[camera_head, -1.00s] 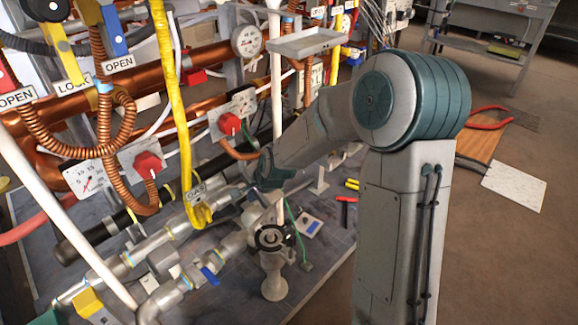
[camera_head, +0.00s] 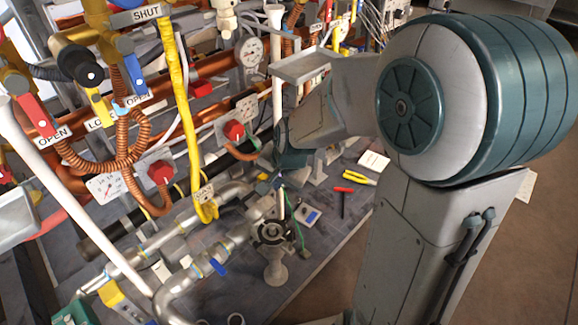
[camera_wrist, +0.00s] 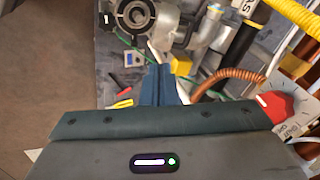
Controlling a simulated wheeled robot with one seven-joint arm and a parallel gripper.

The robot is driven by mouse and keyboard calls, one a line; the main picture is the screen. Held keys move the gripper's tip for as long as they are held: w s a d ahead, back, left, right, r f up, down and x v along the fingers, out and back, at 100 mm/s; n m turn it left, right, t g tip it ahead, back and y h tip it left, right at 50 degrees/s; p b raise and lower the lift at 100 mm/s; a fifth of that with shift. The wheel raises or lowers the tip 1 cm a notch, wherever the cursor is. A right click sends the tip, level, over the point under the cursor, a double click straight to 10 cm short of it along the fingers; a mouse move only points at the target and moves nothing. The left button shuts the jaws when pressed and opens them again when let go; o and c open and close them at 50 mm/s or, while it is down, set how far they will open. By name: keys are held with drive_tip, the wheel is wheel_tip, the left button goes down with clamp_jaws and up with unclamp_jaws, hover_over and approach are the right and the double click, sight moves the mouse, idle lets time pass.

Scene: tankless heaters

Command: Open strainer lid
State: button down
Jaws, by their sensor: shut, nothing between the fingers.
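A round black ring-shaped fitting (camera_head: 272,232) sits on a pale upright stand among the silver pipes in the head view. It also shows at the top of the wrist view (camera_wrist: 135,13). I cannot tell for sure whether it is the strainer lid, and no other lid stands out clearly. My gripper (camera_head: 281,180) is above and behind this fitting in the head view, near the pipes, and its fingertips are hard to make out there. In the wrist view my gripper's blue fingers (camera_wrist: 160,84) are together and empty, apart from the fitting.
Red knobs (camera_head: 234,130), gauges (camera_head: 250,50) and copper pipes crowd the left and back. A yellow strap (camera_head: 178,105) hangs left of my gripper. Yellow-handled pliers (camera_head: 358,177) and a small blue-and-white device (camera_head: 306,215) lie on the grey mat. Open floor is at the right.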

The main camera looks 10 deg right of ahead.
drive_tip(key=s+d+r+n+h+p, duration=0.1)
drive_tip(key=s+d+r+n+p, duration=0.1)
drive_tip(key=s+r+p, duration=0.1)
drive_tip(key=v, duration=0.3)
drive_tip(key=shift+s, duration=0.15)
drive_tip(key=s+d+r+n+p, duration=0.1)
drive_tip(key=s+r+p, duration=0.3)
drive_tip(key=r+p, duration=0.3)
drive_tip(key=s+d+r+n+p, duration=0.1)
drive_tip(key=s+r+n+p, duration=0.1)
drive_tip(key=s+r+p, duration=0.2)
drive_tip(key=s+d+r+n+g+p, duration=0.1)
drive_tip(key=s+r+p, duration=0.3)
drive_tip(key=r+p, duration=0.7)
wheel_tip(320, 180, up, 6)
drive_tip(key=shift+d+r+n+h, duration=0.2)
drive_tip(key=shift+d+n+h, duration=0.25)
drive_tip(key=shift+n, duration=0.25)
